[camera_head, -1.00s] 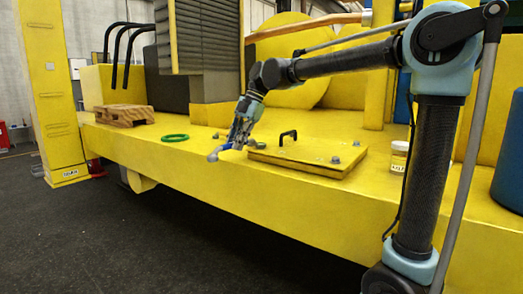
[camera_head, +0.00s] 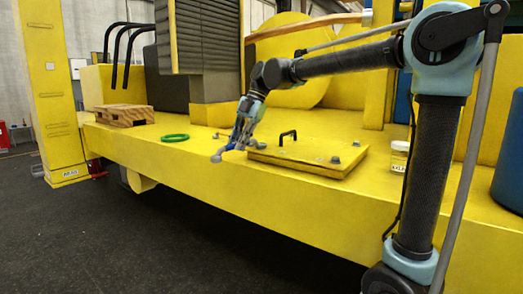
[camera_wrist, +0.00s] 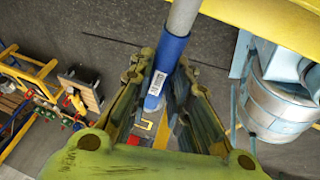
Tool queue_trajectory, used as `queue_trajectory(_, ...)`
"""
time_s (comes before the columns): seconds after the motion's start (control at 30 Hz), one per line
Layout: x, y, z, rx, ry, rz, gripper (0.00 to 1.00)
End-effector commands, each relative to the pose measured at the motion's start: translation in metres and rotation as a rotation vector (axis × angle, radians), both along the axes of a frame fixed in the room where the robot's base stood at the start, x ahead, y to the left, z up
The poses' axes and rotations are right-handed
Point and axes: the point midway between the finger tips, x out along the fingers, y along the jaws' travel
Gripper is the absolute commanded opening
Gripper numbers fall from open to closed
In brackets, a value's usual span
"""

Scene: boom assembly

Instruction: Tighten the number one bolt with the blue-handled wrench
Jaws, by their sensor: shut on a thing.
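My gripper (camera_head: 239,139) is shut on the blue-handled wrench, low over the yellow deck at the left end of the yellow cover plate (camera_head: 305,158). In the wrist view the wrench's blue handle (camera_wrist: 166,68) lies between the fingers (camera_wrist: 152,105), its grey shaft running up out of the picture. In the head view the wrench's grey end (camera_head: 217,157) points left, beside the plate. Grey bolts show on the plate, one near its front right (camera_head: 335,159) and one at its right corner (camera_head: 356,143). I cannot tell which bolt is number one.
The plate has a black handle (camera_head: 288,136). A lidded jar (camera_head: 399,157) stands right of the plate, and a blue cylinder (camera_head: 508,160) farther right. The deck's front edge is close.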

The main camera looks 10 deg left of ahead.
Motion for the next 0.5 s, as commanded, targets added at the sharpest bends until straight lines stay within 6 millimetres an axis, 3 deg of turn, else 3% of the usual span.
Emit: queue_trajectory(0.5, 0.0, 0.0, 0.015, 0.001, -0.001, 0.002, 0.0)
